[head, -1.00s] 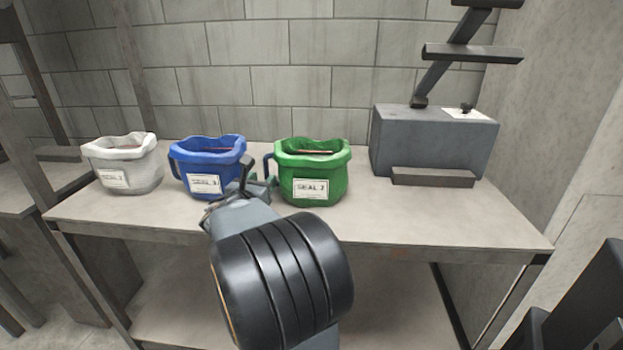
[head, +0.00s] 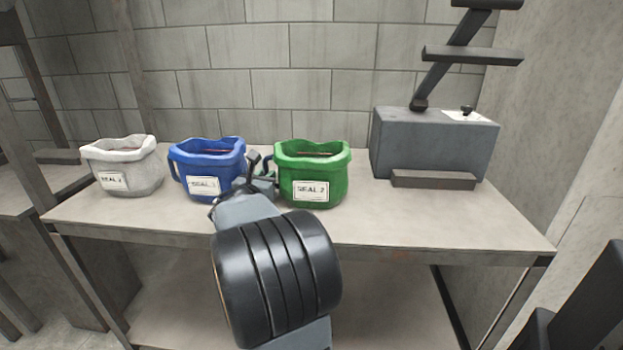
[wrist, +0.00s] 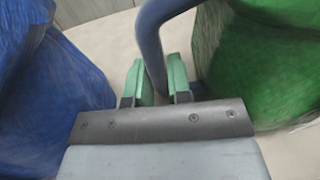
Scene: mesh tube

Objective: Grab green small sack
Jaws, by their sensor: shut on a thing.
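The green small sack (head: 322,185), with a white "SEAL 2" label, stands upright on the table, right of the blue sack. A dark blue-grey loop handle sticks out from its left side. My gripper (head: 263,180) is between the blue and green sacks. In the wrist view, my gripper (wrist: 158,80) has its green finger pads on either side of the handle (wrist: 150,45), shut on it. The green sack's body fills the right of that view. The handle's lower end is partly hidden behind the fingers.
The blue sack (head: 206,165) stands close left of my gripper, with a white sack (head: 128,165) farther left. A grey box (head: 435,140) with a post stands right on the table (head: 420,220). A block wall (head: 290,80) is behind. The table's front right is clear.

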